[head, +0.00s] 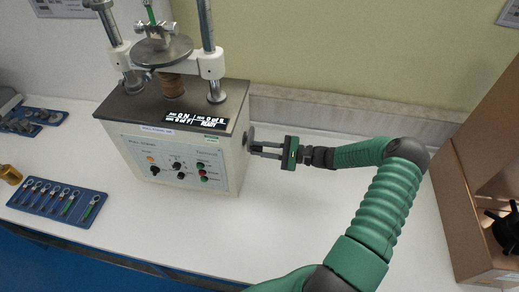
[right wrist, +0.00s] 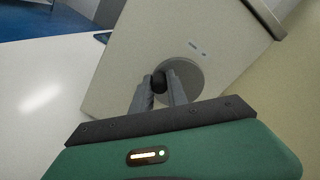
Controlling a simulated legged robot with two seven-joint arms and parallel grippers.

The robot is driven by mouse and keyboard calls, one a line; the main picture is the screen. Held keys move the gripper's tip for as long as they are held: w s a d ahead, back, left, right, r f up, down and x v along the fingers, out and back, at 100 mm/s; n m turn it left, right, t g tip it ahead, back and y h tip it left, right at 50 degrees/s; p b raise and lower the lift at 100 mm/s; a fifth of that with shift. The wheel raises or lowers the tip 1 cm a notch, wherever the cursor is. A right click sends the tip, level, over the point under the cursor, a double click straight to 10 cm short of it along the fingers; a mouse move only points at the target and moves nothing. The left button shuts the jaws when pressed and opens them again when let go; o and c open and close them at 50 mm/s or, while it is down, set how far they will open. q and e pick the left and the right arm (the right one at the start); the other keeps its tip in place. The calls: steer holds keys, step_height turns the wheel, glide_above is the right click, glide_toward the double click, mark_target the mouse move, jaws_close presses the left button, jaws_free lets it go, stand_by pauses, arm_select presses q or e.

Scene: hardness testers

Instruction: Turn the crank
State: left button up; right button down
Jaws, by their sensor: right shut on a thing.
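The hardness tester (head: 180,140) stands on the white table, with a dark top, a control panel on its front and a small display reading READY. The crank is on its right side; in the right wrist view its round grey disc (right wrist: 192,66) and dark knob (right wrist: 158,81) show. My right gripper (head: 256,150) reaches in from the right at the tester's side. In the right wrist view its two fingers (right wrist: 160,90) are closed around the dark knob. In the head view the fingers partly hide the crank. My left gripper is not in view.
A blue tray (head: 99,212) with several tools lies at the front left of the white table (head: 190,235). A brown box (head: 455,200) stands at the right edge. The table between tester and box is clear apart from my arm.

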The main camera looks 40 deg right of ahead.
steer(key=shift+f+n+b, duration=0.3)
steer(key=shift+n, duration=0.5)
steer(key=c, duration=1.3)
jaws_free()
steer(key=shift+d, duration=0.1)
steer(key=b+v, duration=0.2)
steer(key=v, duration=1.5)
steer(key=shift+f+b, duration=0.15)
steer(key=shift+b, duration=0.25)
